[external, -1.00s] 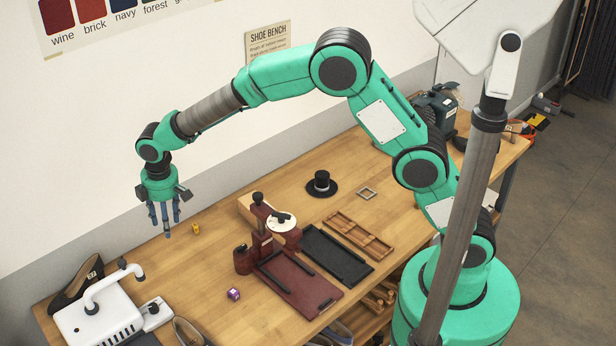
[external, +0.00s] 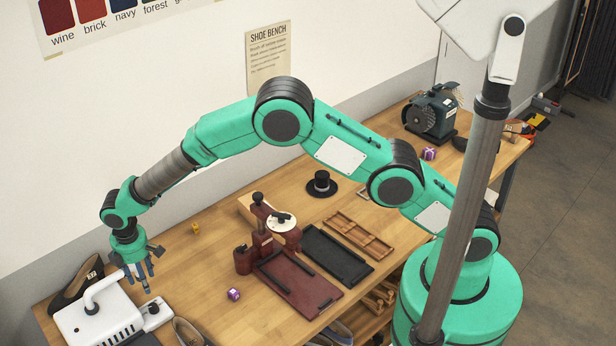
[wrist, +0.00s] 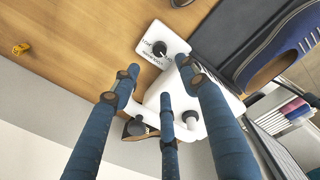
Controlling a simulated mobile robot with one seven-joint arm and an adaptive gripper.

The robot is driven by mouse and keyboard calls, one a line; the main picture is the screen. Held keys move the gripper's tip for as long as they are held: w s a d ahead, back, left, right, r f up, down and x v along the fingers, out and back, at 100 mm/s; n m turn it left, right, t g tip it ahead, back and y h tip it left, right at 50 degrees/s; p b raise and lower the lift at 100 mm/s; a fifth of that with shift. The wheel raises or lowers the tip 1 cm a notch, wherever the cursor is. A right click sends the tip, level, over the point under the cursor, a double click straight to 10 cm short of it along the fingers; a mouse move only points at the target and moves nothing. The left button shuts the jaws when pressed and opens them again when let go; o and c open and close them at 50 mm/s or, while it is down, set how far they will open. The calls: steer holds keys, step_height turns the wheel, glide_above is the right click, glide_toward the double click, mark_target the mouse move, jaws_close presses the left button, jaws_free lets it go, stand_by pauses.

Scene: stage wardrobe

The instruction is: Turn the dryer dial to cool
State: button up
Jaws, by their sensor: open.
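The white dryer (external: 97,319) stands at the front left of the bench, with a curved white pipe on top. A side box on it carries a black dial (external: 153,309). In the wrist view the dial (wrist: 160,48) sits on a white plate with dark lettering too small to read fully. My gripper (external: 145,283) is open and empty, fingers pointing down, just above and behind the dial box. In the wrist view its blue fingers (wrist: 165,100) are spread apart, with the dial beyond their tips. No contact with the dial shows.
A dark shoe (external: 76,284) lies behind the dryer, close to my gripper; another shoe (external: 190,333) is in front. A yellow die (external: 196,229) and purple die (external: 233,294) lie on the bench (external: 190,270). A dark red press (external: 270,245) stands to the right.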

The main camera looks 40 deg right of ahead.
mark_target(158, 302)
steer(key=shift+f, duration=0.1)
steer(key=shift+w+d+f+p, duration=0.1)
steer(key=shift+f+p, duration=0.1)
steer(key=shift+f, duration=2.05)
steer(key=shift+w+a+f+p, duration=0.1)
steer(key=shift+f+p, duration=0.05)
steer(key=shift+f, duration=2.15)
steer(key=shift+w+d+f+p, duration=0.1)
steer(key=shift+f+p, duration=0.1)
steer(key=shift+f, duration=2.05)
steer(key=shift+c, duration=0.5)
jaws_close()
